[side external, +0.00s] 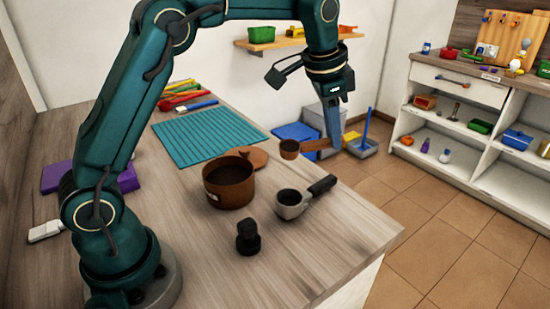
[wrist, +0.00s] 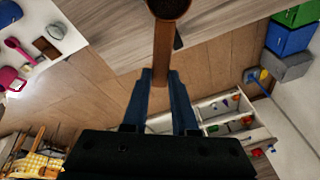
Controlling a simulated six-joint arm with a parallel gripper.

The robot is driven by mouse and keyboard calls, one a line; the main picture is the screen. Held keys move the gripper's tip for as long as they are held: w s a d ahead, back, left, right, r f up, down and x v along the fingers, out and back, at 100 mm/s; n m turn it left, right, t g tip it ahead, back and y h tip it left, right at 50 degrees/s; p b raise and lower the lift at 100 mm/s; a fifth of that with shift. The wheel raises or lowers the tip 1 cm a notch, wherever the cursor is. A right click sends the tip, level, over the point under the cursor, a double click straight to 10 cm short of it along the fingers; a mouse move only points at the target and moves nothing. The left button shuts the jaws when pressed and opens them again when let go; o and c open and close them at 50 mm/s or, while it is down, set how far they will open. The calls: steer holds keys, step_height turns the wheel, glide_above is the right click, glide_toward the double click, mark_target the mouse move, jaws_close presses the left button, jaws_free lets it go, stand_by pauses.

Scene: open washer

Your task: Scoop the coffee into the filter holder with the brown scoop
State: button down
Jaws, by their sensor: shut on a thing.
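The brown scoop (side external: 290,149) is held in the air beyond the coffee pot, its bowl to the left and its handle toward my gripper. My gripper (side external: 333,143) is shut on the scoop's handle. In the wrist view my gripper (wrist: 160,78) has its blue fingers on both sides of the brown handle (wrist: 163,50), and the bowl (wrist: 168,8) is cut by the top edge. The scoop's contents are unclear. The brown pot (side external: 228,192) stands open on the counter with dark coffee inside. The filter holder (side external: 290,208), grey with a black handle, sits right of the pot and looks dark inside.
A black tamper (side external: 248,238) stands in front of the pot and filter holder. A brown lid (side external: 252,156) lies behind the pot, near a teal mat (side external: 208,138). The wooden counter (side external: 330,250) is clear at the front right. Shelves (side external: 470,135) stand farther right.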

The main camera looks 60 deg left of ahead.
steer(key=s+d+f+m+t+y, duration=0.2)
steer(key=d+f+m+t+y, duration=0.1)
steer(key=t+y, duration=0.8)
step_height(320, 180, down, 2)
steer(key=m+y, duration=0.1)
steer(key=y, duration=0.4)
steer(key=shift+d+t, duration=0.3)
steer(key=shift+d, duration=0.1)
steer(key=shift+f, duration=0.1)
stand_by(1.9)
